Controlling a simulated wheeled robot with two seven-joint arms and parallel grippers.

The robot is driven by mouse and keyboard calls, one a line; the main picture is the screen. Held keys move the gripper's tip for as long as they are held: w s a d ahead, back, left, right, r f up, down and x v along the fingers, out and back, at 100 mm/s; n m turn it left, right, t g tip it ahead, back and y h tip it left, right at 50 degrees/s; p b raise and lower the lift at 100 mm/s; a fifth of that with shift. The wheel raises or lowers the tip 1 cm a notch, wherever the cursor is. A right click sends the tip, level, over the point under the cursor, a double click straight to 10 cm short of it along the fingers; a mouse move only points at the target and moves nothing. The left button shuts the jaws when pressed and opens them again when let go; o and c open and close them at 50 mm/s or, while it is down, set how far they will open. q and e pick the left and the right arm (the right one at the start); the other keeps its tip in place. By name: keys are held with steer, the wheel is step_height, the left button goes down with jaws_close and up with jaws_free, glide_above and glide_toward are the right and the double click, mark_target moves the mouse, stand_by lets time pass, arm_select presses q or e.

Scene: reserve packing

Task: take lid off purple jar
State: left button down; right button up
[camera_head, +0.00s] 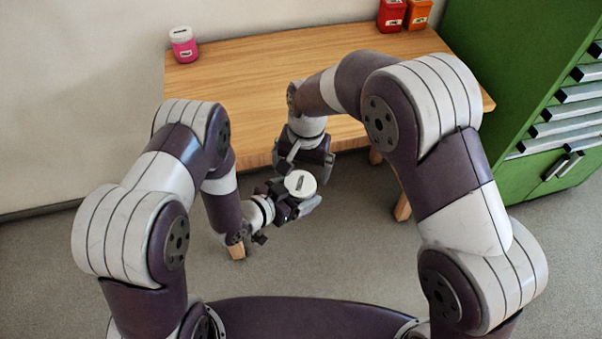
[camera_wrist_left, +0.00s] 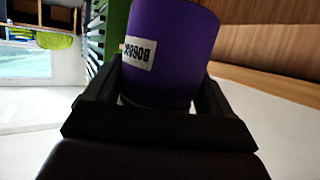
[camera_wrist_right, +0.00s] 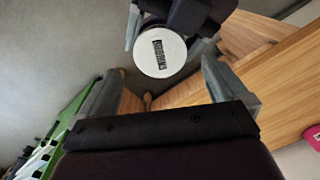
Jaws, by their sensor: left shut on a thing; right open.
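The purple jar (camera_wrist_left: 172,55) with a white printed label is held between the fingers of my left gripper (camera_wrist_left: 158,100). In the head view, my left gripper (camera_head: 290,203) holds it in front of the table, and mostly its white lid (camera_head: 300,183) shows. The lid, with a dark label on top, also shows in the right wrist view (camera_wrist_right: 160,52). My right gripper (camera_wrist_right: 172,90) is open and empty, with the lid ahead of and between its fingers, apart from them. In the head view, my right gripper (camera_head: 305,160) is just above and behind the jar.
The wooden table (camera_head: 240,90) is mostly bare. A pink jar with a white lid (camera_head: 183,45) stands at its far left. A red container (camera_head: 391,15) and an orange container (camera_head: 417,14) stand at the far right. A green cabinet with drawers (camera_head: 520,90) is to the right.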

mark_target(300, 183)
step_height(300, 183, up, 3)
steer(key=m, duration=0.3)
steer(key=shift+r, duration=0.15)
steer(key=shift+f, duration=0.2)
step_height(300, 183, down, 7)
steer(key=shift+a+f, duration=0.15)
steer(key=shift+w, duration=0.1)
steer(key=c, duration=1.1)
steer(key=shift+o, duration=0.2)
steer(key=n, duration=0.3)
steer(key=o, duration=1.1)
